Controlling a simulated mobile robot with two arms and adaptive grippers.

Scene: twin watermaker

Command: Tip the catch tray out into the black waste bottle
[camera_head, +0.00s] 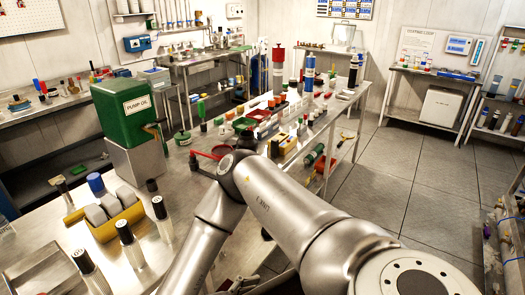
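I cannot pick out the catch tray for certain. A shallow red-edged piece (203,158) lies on the bench, partly hidden behind my arm's elbow, and I cannot tell whether it is the tray. I cannot single out the black waste bottle either. Several clear bottles with black caps stand upright at the front left, one of them a black-capped bottle (130,244). One of my arms reaches in from the lower right, bends over the bench and runs down out of the picture.
A green pump oil container (126,107) stands on a metal block at the left. A yellow holder (116,222) with grey rolls is in front of it. Bottles and small parts crowd the bench (75,238) toward the back. The tiled floor (400,185) at right is clear.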

